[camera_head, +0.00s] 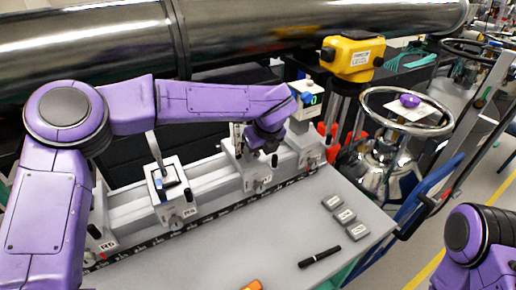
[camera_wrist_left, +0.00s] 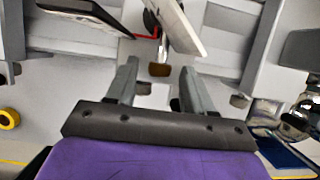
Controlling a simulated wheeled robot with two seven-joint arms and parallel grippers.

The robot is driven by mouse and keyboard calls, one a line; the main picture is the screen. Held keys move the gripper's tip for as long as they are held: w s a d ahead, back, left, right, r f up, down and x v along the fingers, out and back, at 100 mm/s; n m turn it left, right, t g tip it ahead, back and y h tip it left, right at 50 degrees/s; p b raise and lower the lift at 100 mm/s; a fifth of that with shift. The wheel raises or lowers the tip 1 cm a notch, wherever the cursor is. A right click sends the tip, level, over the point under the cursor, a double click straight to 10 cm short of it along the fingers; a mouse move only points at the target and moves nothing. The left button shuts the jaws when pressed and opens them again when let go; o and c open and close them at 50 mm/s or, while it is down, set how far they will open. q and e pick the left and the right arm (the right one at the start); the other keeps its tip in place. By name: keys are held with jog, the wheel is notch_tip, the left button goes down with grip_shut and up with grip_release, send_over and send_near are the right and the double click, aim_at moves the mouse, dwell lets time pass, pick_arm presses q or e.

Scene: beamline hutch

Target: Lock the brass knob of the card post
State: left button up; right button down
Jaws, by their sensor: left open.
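My left gripper (camera_head: 266,146) reaches down over a post carriage (camera_head: 256,178) on the rail in the head view, hiding much of its upper part. In the left wrist view the open left gripper (camera_wrist_left: 158,78) has a finger on each side of a small brown-gold knob (camera_wrist_left: 160,69). The knob lies between the fingertips; contact is not visible. A pale thin card (camera_wrist_left: 178,25) stands tilted just beyond the knob. I cannot read the knob's turn position. Of my right arm, only a purple part shows at the lower right; its gripper is out of view.
Small grey blocks (camera_head: 344,215), a black marker (camera_head: 320,256) and an orange item (camera_head: 252,285) lie on the grey table (camera_head: 215,250). A handwheel (camera_head: 445,128) stands at right.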

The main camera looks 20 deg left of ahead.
pick_arm(q)
jog(key=shift+c, duration=0.3)
grip_shut()
jog(key=shift+r+p, duration=0.15)
jog(key=shift+p, duration=0.25)
jog(key=g+y+p, duration=0.1)
jog(key=p, duration=0.2)
jog(key=shift+d+r, duration=0.15)
jog(key=shift+r, duration=0.05)
jog(key=shift+w+d+f+g+y+p, duration=0.15)
jog(key=shift+f+g+y+p, duration=0.15)
jog(key=shift+g+y+p, duration=0.15)
jog(key=shift+f+m, duration=0.15)
jog(key=shift+m, duration=0.15)
jog(key=shift+o, duration=0.3)
grip_release()
